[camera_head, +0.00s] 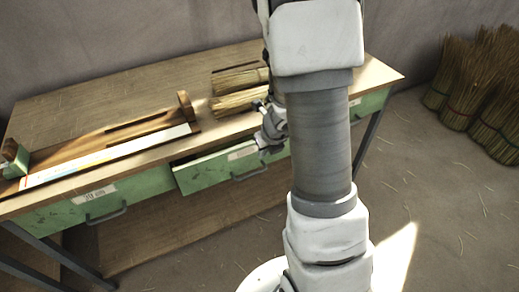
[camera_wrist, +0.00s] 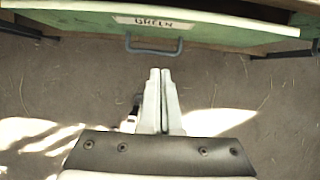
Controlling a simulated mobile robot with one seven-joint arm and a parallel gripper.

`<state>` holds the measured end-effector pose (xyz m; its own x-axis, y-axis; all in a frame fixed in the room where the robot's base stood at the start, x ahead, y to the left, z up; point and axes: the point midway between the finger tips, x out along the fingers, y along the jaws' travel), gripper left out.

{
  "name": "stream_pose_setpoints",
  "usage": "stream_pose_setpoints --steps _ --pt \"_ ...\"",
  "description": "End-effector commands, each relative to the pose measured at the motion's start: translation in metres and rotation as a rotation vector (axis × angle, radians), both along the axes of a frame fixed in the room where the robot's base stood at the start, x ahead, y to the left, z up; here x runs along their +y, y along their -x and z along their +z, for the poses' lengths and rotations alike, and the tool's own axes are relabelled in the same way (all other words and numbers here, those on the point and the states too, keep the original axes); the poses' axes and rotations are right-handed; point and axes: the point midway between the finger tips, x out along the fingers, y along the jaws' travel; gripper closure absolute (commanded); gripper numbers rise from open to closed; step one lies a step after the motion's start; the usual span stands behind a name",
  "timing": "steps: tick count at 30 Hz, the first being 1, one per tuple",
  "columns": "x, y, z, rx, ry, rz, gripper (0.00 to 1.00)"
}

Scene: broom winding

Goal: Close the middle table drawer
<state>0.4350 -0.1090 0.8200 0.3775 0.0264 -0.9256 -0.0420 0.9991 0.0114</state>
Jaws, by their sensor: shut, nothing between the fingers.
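The middle drawer (camera_head: 204,171) is green with a white label and a grey handle (camera_head: 249,174). It stands partly open, its front jutting out from the table (camera_head: 140,85). In the wrist view the drawer front (camera_wrist: 215,28) runs across the top, with a label reading "GREEN" and its handle (camera_wrist: 153,48) below the label. My gripper (camera_wrist: 160,72) is shut and empty, its fingertips just below the handle in that view, with a small gap showing. In the head view my arm hides most of the gripper, beside the right end of the drawer.
The left drawer (camera_head: 75,212) looks shut. Broom-straw bundles (camera_head: 240,90) and a wooden jig with a ruler strip (camera_head: 110,153) lie on the tabletop. More bundles (camera_head: 480,95) stand on the floor at right.

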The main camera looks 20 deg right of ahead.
Motion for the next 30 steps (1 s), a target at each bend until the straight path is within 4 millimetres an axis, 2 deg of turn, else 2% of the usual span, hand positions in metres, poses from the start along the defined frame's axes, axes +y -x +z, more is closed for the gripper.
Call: stream_pose_setpoints --steps 3,8,25,26,30 --pt "0.007 0.01 -0.001 0.006 0.009 -0.006 1.0" --pt "0.008 0.01 -0.012 0.009 0.013 -0.007 1.0" --pt "0.009 -0.027 -0.103 0.009 0.012 -0.007 1.0" --pt "0.01 -0.033 -0.093 0.008 0.012 -0.006 1.0" --pt "0.01 -0.05 -0.092 0.008 0.011 -0.005 1.0"
